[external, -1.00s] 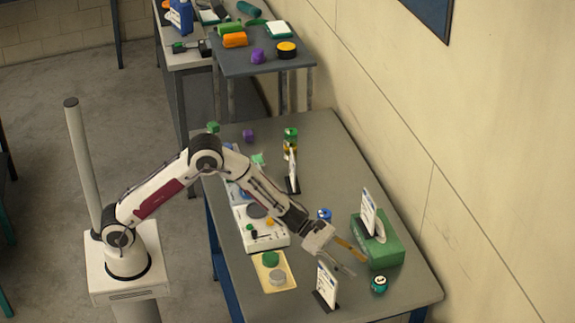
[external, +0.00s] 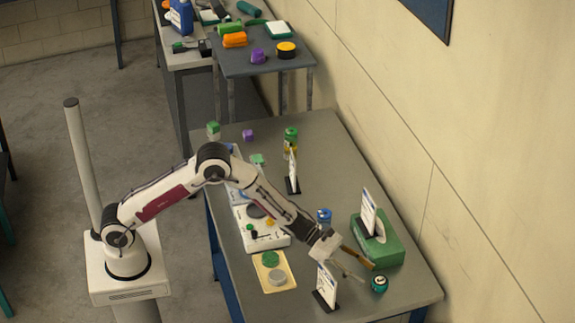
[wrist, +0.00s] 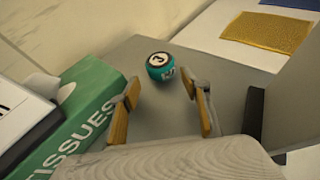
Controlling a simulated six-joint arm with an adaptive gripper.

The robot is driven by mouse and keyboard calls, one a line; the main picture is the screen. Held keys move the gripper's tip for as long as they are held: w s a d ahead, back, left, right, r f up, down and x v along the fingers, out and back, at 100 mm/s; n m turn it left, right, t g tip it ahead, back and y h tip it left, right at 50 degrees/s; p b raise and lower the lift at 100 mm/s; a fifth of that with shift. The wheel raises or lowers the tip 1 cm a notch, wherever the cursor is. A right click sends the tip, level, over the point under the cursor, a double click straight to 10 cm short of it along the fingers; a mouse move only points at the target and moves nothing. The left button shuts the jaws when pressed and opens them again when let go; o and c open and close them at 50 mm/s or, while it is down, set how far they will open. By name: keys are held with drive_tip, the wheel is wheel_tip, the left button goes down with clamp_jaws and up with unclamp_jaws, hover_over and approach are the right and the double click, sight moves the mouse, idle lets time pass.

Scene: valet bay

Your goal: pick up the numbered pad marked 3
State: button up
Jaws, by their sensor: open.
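The pad marked 3 is a small round teal thing (wrist: 161,67) with a white top disc showing a black-ringed 3. In the wrist view it stands on the grey table beyond my open fingertips, roughly between them and apart from them. In the external view the teal pad (external: 379,284) is near the table's right front corner, just right of my gripper (external: 366,276). My gripper is open and empty; its two tan-padded fingers also show in the wrist view (wrist: 165,105).
A green tissue box (external: 385,252) stands close behind my gripper; in the wrist view it (wrist: 85,125) lies left of the fingers. A sign card in a black stand (external: 326,288) is on the near side. A tan tray (external: 270,285) with two round pieces lies left. The table's front edge is close.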

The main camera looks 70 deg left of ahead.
sight(375, 279)
drive_tip(key=shift+w+d, duration=0.15)
drive_tip(key=shift+w, duration=0.05)
idle(0.3)
drive_tip(key=shift+x, duration=2.5)
drive_tip(key=shift+d+r, duration=0.15)
drive_tip(key=shift+c, duration=0.5)
drive_tip(key=c, duration=0.6)
